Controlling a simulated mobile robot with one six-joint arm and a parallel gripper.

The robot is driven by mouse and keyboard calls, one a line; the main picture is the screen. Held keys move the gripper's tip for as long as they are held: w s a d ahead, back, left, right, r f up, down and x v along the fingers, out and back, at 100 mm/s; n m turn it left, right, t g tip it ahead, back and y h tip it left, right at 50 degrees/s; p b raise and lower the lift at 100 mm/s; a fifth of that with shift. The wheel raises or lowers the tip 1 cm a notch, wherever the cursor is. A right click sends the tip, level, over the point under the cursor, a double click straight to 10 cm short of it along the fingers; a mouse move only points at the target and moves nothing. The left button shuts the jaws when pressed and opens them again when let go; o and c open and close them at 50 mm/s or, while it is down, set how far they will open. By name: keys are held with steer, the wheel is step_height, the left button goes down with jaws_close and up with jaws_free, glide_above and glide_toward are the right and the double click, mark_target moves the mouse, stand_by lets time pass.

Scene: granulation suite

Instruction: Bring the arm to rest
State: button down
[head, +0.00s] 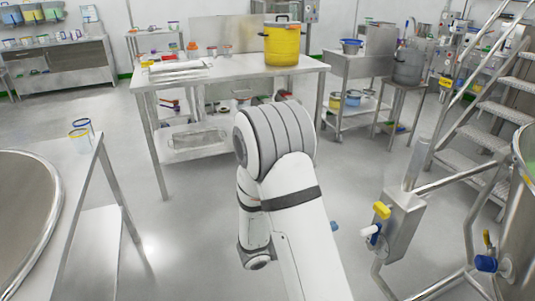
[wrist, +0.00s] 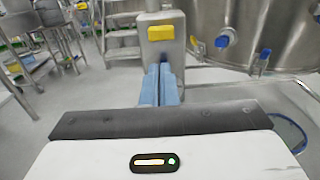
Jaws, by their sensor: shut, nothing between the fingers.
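My arm rises through the middle of the head view, bent at a large white joint. My gripper's blue fingers (wrist: 160,85) show in the wrist view, pressed together with nothing between them. They point toward a steel box with a yellow handle, and I cannot tell how far away it is. In the head view my gripper is mostly hidden behind my arm.
A steel table (head: 225,78) with a yellow pot (head: 282,44) stands ahead. A steel box with a yellow handle (head: 382,210) on pipework and stairs (head: 490,130) are at right. Floor between is open.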

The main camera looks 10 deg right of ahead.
steer(key=s+a+r+m+g+y+p, duration=0.2)
steer(key=s+r+m+g+y+p, duration=0.4)
steer(key=s+r+m+y+p, duration=0.5)
steer(key=s+a+r+m+t+y+p, duration=0.2)
steer(key=a+r+m+t+y+p, duration=0.2)
steer(key=a+r, duration=0.7)
step_height(320, 180, up, 3)
steer(key=m+t+y, duration=0.2)
steer(key=m, duration=0.2)
steer(key=shift+s+a+r+m+y, duration=0.15)
steer(key=shift+s+m+y, duration=0.15)
steer(key=shift+y, duration=0.1)
